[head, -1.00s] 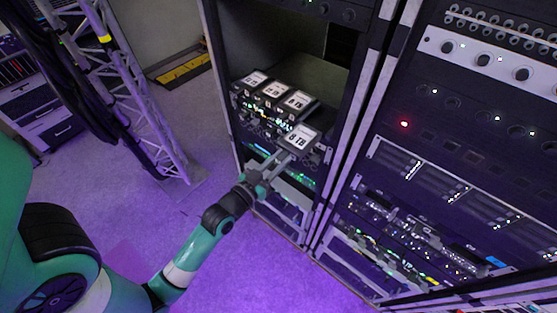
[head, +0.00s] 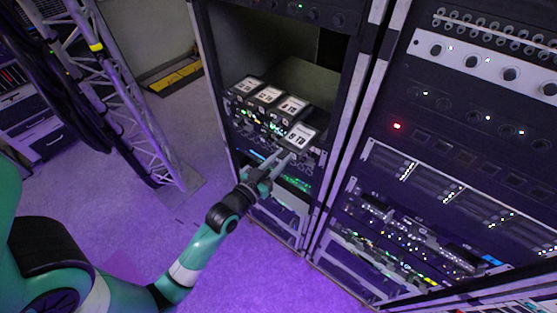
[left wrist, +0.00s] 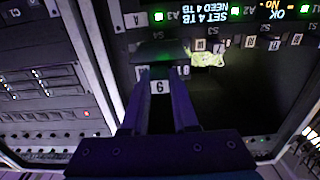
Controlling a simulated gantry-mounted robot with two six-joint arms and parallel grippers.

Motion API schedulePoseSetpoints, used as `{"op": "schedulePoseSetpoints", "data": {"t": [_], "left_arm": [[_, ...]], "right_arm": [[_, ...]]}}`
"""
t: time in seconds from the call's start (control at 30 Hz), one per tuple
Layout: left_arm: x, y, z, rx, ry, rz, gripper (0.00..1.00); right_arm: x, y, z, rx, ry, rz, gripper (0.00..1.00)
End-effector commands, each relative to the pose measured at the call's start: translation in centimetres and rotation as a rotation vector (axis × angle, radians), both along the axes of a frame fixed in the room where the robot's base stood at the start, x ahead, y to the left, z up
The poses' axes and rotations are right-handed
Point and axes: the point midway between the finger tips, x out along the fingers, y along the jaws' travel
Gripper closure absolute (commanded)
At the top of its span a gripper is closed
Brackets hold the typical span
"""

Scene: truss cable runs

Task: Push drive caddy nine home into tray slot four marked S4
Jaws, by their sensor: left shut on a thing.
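The held drive caddy (head: 300,136), a dark block with a white label, is in front of the tray in the head view. In the left wrist view the caddy's front (left wrist: 160,87) carries a 9. My left gripper (head: 281,162) is shut on the caddy, and its two fingers show close on it in the wrist view (left wrist: 164,100). The caddy is at the right end of a row of three similar caddies (head: 268,95) and sits further out than they do. My right gripper is not in view.
The open rack (head: 224,95) has a side post close right of the caddy. A second rack (head: 440,160) with lit panels stands to the right. A truss with cables (head: 130,100) stands at left. In the wrist view a lit display (left wrist: 228,12) appears upside down.

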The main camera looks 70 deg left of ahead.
Motion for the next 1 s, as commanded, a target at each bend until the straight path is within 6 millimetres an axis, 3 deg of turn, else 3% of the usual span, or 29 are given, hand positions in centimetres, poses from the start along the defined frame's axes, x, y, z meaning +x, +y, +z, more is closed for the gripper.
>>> {"op": "schedulePoseSetpoints", "data": {"t": [1.0], "left_arm": [[1.1,0.6,0.0,0.003,-0.003,0.0,1.0]], "right_arm": [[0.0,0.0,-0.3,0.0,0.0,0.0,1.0]]}}
